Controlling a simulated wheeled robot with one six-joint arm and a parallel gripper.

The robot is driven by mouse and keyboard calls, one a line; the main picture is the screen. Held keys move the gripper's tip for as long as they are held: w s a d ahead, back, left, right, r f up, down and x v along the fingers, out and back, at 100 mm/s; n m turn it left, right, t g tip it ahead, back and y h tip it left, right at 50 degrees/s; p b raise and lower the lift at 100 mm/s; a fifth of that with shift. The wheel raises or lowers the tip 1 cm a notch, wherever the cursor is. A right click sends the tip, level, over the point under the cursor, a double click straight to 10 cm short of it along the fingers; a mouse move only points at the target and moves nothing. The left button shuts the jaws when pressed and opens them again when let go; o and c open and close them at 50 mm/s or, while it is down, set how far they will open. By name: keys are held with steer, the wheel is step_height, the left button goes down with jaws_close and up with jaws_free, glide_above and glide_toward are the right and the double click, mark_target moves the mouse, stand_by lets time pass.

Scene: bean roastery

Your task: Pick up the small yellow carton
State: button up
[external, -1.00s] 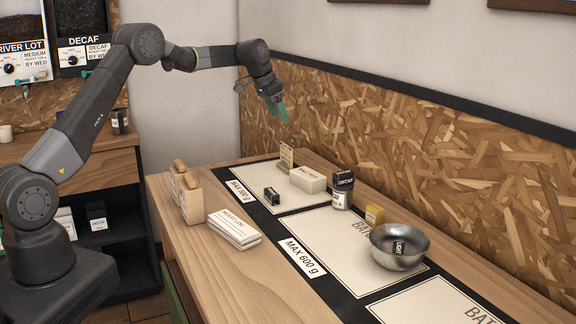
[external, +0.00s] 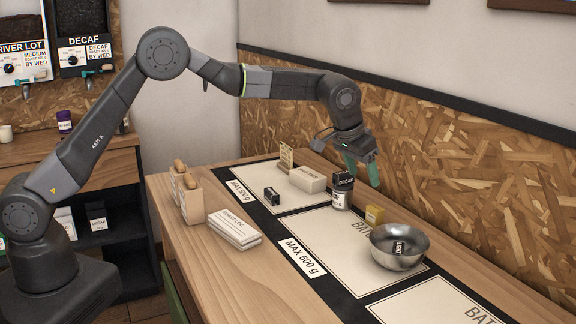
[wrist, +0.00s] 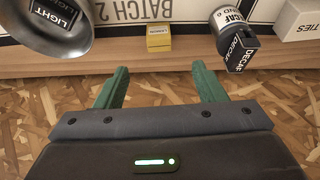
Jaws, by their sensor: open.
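The small yellow carton (external: 374,215) stands on the table at the back edge of the middle mat, between a dark-topped canister and a metal bowl. It also shows in the wrist view (wrist: 160,38), ahead of the fingers and roughly centred between them. My gripper (external: 367,175) is above the back edge of the table near the wall, higher than the carton and apart from it. Its two green fingers (wrist: 160,82) are spread, with nothing between them.
The metal bowl (external: 398,258) holds a black box labelled LIGHT (wrist: 58,15). The canister (external: 341,199), with a black DECAF box (wrist: 240,50) on it, stands left of the carton in the external view. The chipboard wall (external: 470,170) is close behind.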

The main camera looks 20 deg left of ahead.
mark_target(372, 209)
steer(key=p+x, duration=0.1)
steer(key=x, duration=0.7)
steer(key=shift+s+d+f, duration=0.1)
steer(key=shift+f, duration=0.05)
steer(key=shift+p+x, duration=1.15)
steer(key=shift+x, duration=1.5)
steer(key=c, duration=1)
